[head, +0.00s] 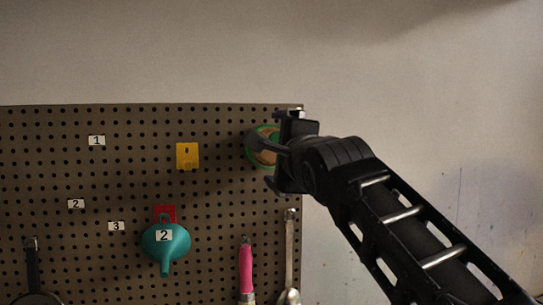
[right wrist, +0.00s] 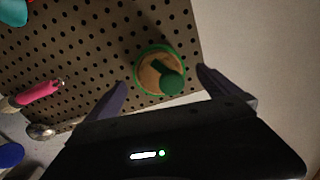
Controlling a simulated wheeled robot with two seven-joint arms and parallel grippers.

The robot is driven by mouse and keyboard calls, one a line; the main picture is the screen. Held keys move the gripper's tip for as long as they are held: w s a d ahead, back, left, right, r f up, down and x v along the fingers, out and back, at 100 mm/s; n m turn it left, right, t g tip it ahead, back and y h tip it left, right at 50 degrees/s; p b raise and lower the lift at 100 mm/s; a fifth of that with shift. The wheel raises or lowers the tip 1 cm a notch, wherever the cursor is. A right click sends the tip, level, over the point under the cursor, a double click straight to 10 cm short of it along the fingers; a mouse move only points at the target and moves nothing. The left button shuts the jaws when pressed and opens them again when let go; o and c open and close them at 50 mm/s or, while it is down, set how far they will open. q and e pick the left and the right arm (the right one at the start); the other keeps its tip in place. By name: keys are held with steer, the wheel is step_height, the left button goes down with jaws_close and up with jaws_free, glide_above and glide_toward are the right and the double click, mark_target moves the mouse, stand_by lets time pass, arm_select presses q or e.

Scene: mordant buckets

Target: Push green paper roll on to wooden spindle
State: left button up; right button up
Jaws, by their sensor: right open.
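A round tan, wood-like disc with a green rim (right wrist: 147,75) is on the pegboard near its right edge in the right wrist view. A short dark green cylinder (right wrist: 172,83) sticks out from its face towards the camera. I cannot tell which part is the paper roll and which the spindle. In the head view the green-rimmed disc (head: 264,156) is partly hidden behind my right gripper (head: 272,152). My right gripper is open, with one finger on each side of the disc in the right wrist view (right wrist: 161,77). Nothing is held between the fingers. My left gripper is not in view.
The brown pegboard (head: 60,180) carries a yellow tag (head: 187,156), a teal funnel (head: 166,246), a pink-handled tool (head: 246,268), a metal spoon (head: 290,250) and a dark pan (head: 33,275). Bare wall (head: 430,100) lies to the right.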

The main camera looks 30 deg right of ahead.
steer(key=v, duration=0.2)
steer(key=shift+s+a, duration=0.1)
steer(key=shift+s, duration=0.2)
stand_by(0.8)
